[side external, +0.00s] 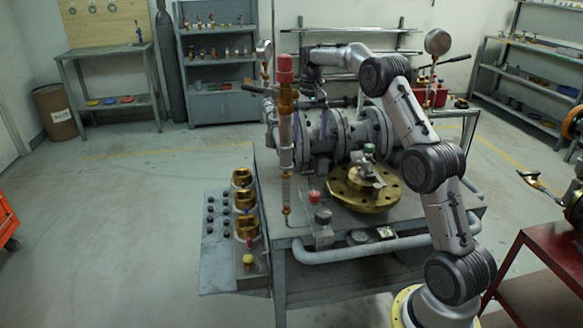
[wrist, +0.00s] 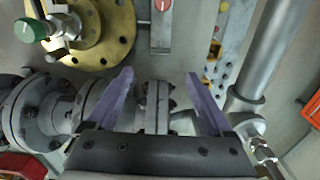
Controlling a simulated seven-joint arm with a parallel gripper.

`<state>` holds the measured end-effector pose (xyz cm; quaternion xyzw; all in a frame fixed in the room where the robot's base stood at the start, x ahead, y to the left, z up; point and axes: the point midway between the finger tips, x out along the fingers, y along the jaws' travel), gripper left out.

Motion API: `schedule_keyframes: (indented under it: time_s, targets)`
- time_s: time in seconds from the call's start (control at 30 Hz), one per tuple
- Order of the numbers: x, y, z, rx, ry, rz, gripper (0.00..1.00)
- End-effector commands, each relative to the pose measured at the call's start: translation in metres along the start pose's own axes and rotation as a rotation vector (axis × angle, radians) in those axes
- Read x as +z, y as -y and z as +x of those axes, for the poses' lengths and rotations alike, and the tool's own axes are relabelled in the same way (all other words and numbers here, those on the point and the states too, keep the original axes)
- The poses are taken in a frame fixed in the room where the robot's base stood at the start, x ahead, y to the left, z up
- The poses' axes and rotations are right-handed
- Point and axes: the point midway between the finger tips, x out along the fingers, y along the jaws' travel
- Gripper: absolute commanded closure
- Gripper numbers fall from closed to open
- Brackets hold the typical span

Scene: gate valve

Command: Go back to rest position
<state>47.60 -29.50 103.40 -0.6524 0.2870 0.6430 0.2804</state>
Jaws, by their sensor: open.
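My gripper (wrist: 160,76) is open and empty, its two purple fingers spread apart in the wrist view. It points down over the grey flanged pipe and valve assembly (wrist: 93,107), part of which shows between the fingers. In the side external view my gripper (side external: 321,96) is at the far end of my arm, above the flanged assembly (side external: 345,132) and behind the red-topped upright column. I cannot tell its exact height above the pipe. A brass flange (side external: 352,198) with a small green-knobbed valve (side external: 369,149) stands to the right; the flange also shows in the wrist view (wrist: 122,30).
An upright column with a red cap (side external: 285,69) stands close to my gripper. A round gauge (side external: 438,42) rises at the back right. A side panel (side external: 220,240) with brass fittings extends left of the bench (side external: 330,280). Open floor surrounds the bench's left side.

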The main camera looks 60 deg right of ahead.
Motion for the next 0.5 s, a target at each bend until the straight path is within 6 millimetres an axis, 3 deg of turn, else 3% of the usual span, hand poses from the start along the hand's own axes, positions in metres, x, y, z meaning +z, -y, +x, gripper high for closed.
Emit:
schedule_keyframes:
  time_s: [0.17, 0.3, 0.4, 0.5]
  targets:
    - [0.032, -0.001, -0.065, 0.001, -0.109, 0.117, 0.15]
    - [0.072, -0.009, -0.116, -0.012, -0.212, 0.246, 0.15]
    - [0.109, -0.006, -0.139, -0.035, -0.263, 0.251, 0.15]
    - [0.149, 0.002, -0.149, -0.058, -0.288, 0.156, 0.15]
